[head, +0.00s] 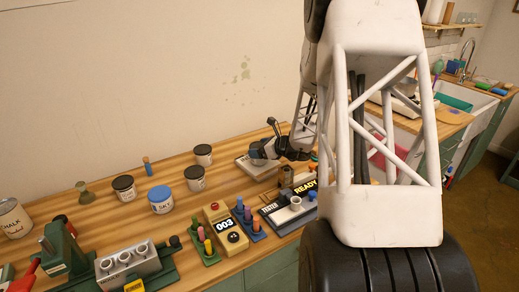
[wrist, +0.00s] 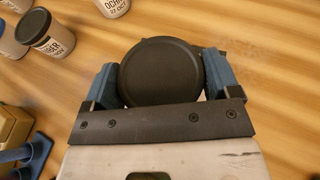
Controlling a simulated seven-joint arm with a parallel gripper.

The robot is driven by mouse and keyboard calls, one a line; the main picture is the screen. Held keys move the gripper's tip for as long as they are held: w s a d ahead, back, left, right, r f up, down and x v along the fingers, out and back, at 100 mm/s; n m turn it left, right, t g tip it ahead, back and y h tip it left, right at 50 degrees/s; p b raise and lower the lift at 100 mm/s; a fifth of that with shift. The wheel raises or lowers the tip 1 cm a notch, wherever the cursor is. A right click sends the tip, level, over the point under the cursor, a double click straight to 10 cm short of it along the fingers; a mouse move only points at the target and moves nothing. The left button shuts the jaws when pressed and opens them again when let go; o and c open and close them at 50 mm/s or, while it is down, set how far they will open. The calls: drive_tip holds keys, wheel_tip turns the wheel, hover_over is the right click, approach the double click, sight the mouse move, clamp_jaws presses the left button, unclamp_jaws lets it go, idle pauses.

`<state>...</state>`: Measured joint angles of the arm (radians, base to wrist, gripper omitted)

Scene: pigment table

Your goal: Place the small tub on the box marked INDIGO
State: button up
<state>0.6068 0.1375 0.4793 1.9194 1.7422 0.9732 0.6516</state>
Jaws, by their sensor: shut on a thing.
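A small tub with a round black lid (wrist: 160,72) sits between the two blue fingers of my gripper (wrist: 162,80) in the wrist view. The fingers press on it from both sides. Its label is hidden below the lid. In the head view my gripper (head: 272,149) is above the far right part of the table, by a pale flat thing (head: 247,168). Whether it touches that thing cannot be told. I cannot read INDIGO on any box in either view.
Black-lidded tubs (head: 203,155) and a blue-lidded tub marked SKY (head: 161,200) stand left of my gripper. Bare wood (head: 110,165) lies along the back left.

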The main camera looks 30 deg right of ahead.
drive_tip(key=shift+f, duration=0.15)
drive_tip(key=o, duration=0.9)
drive_tip(key=shift+s+r, duration=0.15)
drive_tip(key=shift+r, duration=0.05)
drive_tip(key=v, duration=1.1)
drive_tip(key=shift+s+d+r, duration=0.2)
drive_tip(key=shift+s, duration=0.05)
